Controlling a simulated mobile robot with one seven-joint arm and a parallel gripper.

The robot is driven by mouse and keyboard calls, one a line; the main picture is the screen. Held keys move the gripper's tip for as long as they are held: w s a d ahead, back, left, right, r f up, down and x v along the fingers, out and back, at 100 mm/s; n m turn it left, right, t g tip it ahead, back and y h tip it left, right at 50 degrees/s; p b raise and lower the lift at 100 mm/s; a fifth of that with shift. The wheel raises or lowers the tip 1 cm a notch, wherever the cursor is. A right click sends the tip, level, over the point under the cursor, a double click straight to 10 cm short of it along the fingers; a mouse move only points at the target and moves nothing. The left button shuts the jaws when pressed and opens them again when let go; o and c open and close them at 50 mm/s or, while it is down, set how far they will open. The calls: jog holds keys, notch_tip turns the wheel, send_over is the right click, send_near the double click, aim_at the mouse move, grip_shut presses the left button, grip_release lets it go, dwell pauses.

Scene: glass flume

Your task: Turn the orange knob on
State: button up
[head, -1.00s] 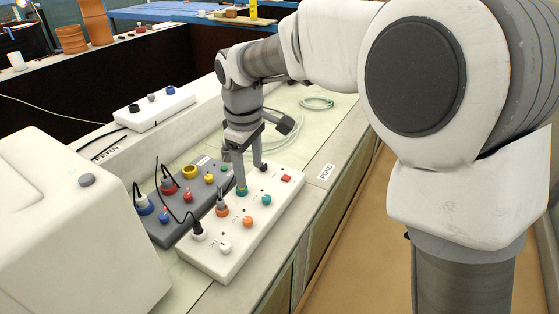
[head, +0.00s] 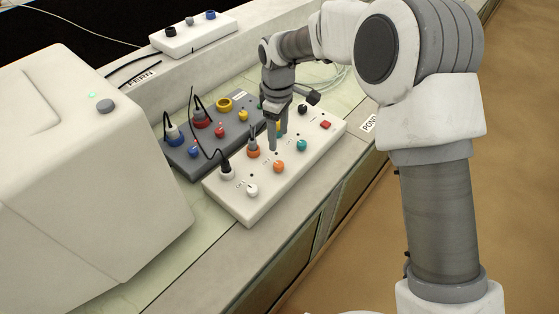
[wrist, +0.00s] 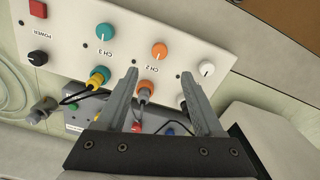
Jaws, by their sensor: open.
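The orange knob (head: 278,167) is on the white panel (head: 245,208), between a white knob (head: 252,190) and a teal knob (head: 302,145). In the wrist view the orange knob (wrist: 159,51) has a pale pointer line and sits by the "CH 2" label. My gripper (head: 278,142) is open and empty, pointing down over the panel behind the orange knob in the head view. In the wrist view my fingertips (wrist: 159,75) lie on either side of an orange socket with a plug (wrist: 145,87); the knob is just beyond them, not between the jaws.
A large white box (head: 80,190) stands left. A red switch (head: 325,125) is at the panel's far end.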

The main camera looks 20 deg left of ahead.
aim_at(279, 164)
notch_tip(279, 164, down, 11)
jog(key=shift+f, duration=0.1)
dwell(0.3)
grip_shut()
